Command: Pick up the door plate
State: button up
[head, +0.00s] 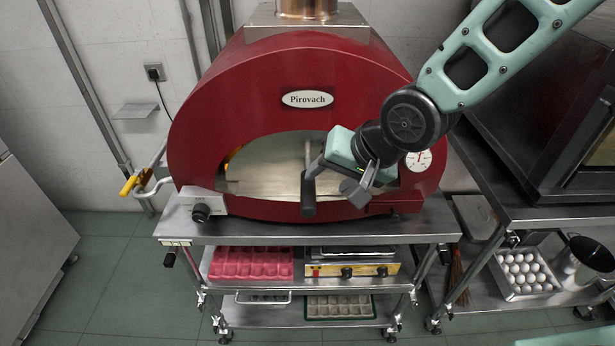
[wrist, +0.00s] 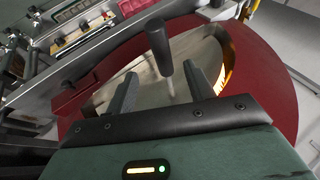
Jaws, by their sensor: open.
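The door plate (head: 262,178) is a grey metal sheet in the arched mouth of the red oven. Its black handle (head: 308,194) sticks out in front on a thin rod. My gripper (head: 332,180) is open in front of the oven mouth, close to the handle. In the wrist view, the handle (wrist: 159,48) shows between and beyond my two open fingers (wrist: 160,88), and the plate (wrist: 142,72) lies behind it. I cannot tell whether a finger touches the handle. My gripper hides part of the plate's right side in the head view.
The red oven (head: 225,105) stands on a steel stand (head: 330,231). Its lower shelves hold a red tray (head: 252,263) and a yellow-sided appliance (head: 350,268). A second, dark oven (head: 530,110) is at right. An egg tray (head: 524,273) sits below it. Floor is clear at left.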

aim_at(313, 191)
jog(key=x, duration=0.6)
jog(key=shift+w+p+x, duration=0.1)
jog(key=shift+p+x, duration=0.6)
jog(key=shift+x, duration=0.6)
jog(key=shift+w+p+x, duration=0.15)
jog(key=shift+p+x, duration=0.5)
jog(key=shift+x, duration=0.7)
jog(key=shift+r, duration=0.15)
grip_shut()
jog(key=shift+a, duration=0.1)
